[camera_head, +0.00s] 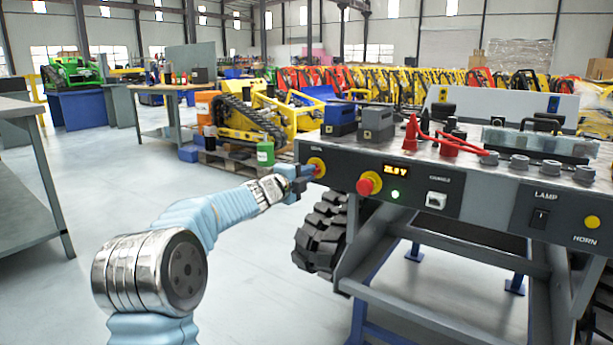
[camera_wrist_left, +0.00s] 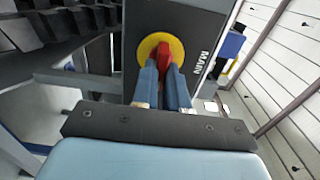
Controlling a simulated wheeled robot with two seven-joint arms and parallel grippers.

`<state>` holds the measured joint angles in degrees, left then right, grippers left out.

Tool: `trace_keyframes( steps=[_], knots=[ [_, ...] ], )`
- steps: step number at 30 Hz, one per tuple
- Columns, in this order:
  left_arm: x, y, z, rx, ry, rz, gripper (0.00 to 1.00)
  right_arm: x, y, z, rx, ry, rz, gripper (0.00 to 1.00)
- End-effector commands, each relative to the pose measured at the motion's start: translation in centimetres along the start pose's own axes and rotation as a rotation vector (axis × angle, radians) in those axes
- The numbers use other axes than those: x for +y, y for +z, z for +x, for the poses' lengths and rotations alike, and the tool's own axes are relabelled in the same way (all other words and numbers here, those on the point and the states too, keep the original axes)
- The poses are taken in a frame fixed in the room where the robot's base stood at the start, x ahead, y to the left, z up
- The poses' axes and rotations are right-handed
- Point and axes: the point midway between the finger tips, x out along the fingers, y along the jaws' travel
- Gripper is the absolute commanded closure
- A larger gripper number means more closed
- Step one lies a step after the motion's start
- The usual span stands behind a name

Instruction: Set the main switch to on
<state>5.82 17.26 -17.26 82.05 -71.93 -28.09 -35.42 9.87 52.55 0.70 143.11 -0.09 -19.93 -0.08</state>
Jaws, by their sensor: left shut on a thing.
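The main switch (camera_head: 317,166) is a red handle on a yellow disc at the left end of the dark control panel (camera_head: 449,222). In the left wrist view the red handle (camera_wrist_left: 163,57) stands out from the yellow disc, beside the word MAIN. My left gripper (camera_head: 306,171) is at the switch, and its blue fingers (camera_wrist_left: 163,70) are shut on the red handle. The fingers hide part of the handle. The display (camera_head: 394,171) shows lit digits and the small lamp (camera_head: 395,195) glows green. My right gripper is not in view.
A red push button (camera_head: 369,183) on a yellow base sits just right of the main switch. Farther right are a console connector (camera_head: 436,200), a lamp switch (camera_head: 540,217) and a horn button (camera_head: 592,222). A black track (camera_head: 322,235) lies below the panel's left end. Open floor is at the left.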

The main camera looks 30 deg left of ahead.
Motion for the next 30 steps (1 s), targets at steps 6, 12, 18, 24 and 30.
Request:
trace_keyframes(
  steps=[6, 12, 18, 24, 30],
  knots=[
    [0.2, 0.1, 0.0, -0.002, 0.005, 0.001, 1.0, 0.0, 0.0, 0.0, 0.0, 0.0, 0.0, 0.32],
    [0.2, 0.1, 0.0, -0.001, 0.004, 0.0, 0.74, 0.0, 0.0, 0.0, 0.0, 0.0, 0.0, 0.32],
    [0.1, 0.0, 0.0, -0.001, 0.002, 0.0, 0.62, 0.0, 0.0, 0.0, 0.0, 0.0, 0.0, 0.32],
    [0.1, 0.0, -0.3, -0.001, 0.001, 0.0, 0.62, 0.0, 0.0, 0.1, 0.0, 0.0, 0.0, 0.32],
    [0.1, 0.1, -3.4, -0.001, -0.001, -0.002, 0.62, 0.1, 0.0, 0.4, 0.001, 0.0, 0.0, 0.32]
  ],
)
